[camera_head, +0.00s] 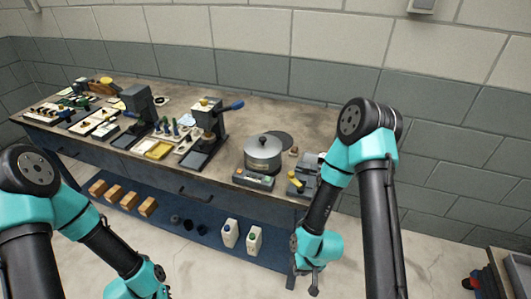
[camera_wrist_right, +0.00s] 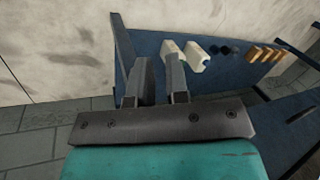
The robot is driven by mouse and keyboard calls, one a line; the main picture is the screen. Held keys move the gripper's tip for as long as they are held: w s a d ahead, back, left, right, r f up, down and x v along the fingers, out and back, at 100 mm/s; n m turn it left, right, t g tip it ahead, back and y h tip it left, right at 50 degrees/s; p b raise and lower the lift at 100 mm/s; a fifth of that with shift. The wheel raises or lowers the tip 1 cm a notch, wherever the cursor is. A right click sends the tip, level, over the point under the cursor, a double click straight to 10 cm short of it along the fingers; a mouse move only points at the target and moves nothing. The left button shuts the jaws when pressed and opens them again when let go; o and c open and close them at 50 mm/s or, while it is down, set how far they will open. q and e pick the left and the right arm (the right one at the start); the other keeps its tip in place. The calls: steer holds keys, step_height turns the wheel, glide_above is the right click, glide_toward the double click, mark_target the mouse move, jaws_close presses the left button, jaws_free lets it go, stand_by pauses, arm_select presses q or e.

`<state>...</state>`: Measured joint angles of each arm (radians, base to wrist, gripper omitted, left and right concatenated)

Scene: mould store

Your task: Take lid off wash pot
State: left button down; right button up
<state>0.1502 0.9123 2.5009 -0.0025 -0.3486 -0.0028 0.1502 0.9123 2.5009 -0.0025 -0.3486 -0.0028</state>
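The wash pot (camera_head: 262,160) is a grey metal pot on the workbench, right of the middle in the head view. Its lid (camera_head: 263,144) sits on top, with a dark knob in the centre. My right gripper (camera_head: 304,280) hangs in front of the bench, below its top and well apart from the pot. Its two fingers are apart with nothing between them, as the right wrist view (camera_wrist_right: 160,82) also shows. The pot is not seen in that view. My left arm reaches the bottom edge of the head view, and its gripper fingers are out of frame.
A dark round disc (camera_head: 280,139) lies behind the pot. A scale-like device (camera_head: 253,181) and a grey machine with a yellow knob (camera_head: 304,184) stand close in front and right. A press with a blue handle (camera_head: 208,125) stands left. White bottles (camera_head: 230,233) stand on the lower shelf.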

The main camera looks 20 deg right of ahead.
steer(key=o, duration=0.8)
